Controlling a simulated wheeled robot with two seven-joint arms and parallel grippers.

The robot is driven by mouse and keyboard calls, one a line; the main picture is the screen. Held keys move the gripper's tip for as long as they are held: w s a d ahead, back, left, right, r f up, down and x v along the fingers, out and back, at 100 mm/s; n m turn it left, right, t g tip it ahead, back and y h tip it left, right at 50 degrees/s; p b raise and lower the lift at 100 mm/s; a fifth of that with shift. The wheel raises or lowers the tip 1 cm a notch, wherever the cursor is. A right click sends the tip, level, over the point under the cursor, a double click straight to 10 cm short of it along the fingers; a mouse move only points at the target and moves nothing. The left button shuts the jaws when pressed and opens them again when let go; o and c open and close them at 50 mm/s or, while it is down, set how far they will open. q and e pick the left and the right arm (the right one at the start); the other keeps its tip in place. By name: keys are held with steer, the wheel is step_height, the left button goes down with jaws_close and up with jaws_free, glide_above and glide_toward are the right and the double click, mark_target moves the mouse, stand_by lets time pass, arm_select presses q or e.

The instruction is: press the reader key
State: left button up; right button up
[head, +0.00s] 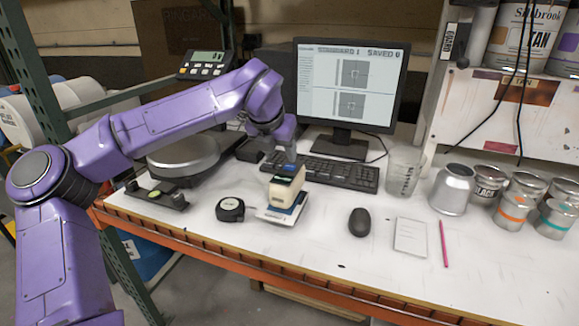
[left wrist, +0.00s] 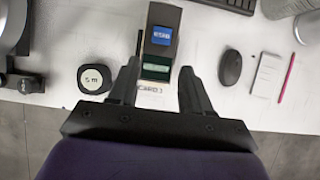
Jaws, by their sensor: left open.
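A small card reader shows in the left wrist view (left wrist: 160,40), with a blue lettered square and a dark green panel on its face. A white label starting with "CARD" shows at its near end. My right gripper is not in view.
A tape measure (head: 230,209) lies left of the reader, a mouse (head: 359,222) to its right. A keyboard (head: 340,174) and monitor (head: 348,84) stand behind. A notepad (head: 411,237), pink pencil (head: 444,244) and metal cans (head: 453,189) are further right. The front table strip is mostly clear.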

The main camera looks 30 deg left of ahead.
arm_select(q)
jaws_close()
stand_by(1.4)
